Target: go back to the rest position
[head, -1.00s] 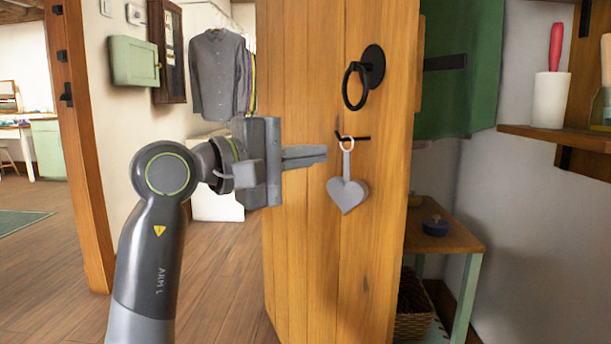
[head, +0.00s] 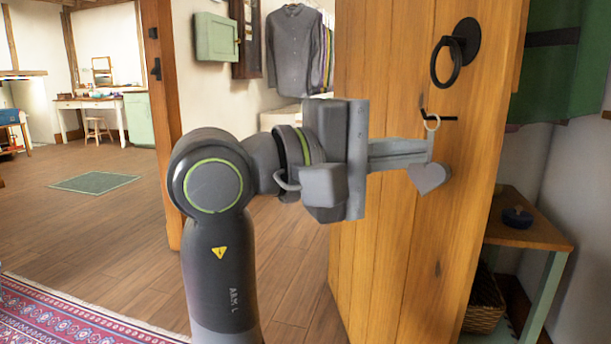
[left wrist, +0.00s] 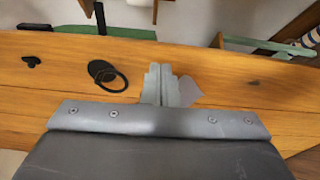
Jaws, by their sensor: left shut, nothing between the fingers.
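My left gripper (head: 400,152) is shut and empty, its fingers together and pointing right in front of the wooden door (head: 385,240). In the head view its fingertips overlap the grey heart-shaped tag (head: 430,178), which hangs by a ring (head: 432,122) from a black hook on the door. In the left wrist view the shut fingers (left wrist: 162,85) lie beside the grey heart (left wrist: 190,92), partly covering it; I cannot tell whether they touch. My right gripper is not in view.
A black ring handle (head: 446,60) sits above the hook. A small table (head: 520,232) with a dark object stands right of the door. A patterned rug (head: 70,315) lies at lower left. Open wooden floor (head: 110,235) extends behind my left arm.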

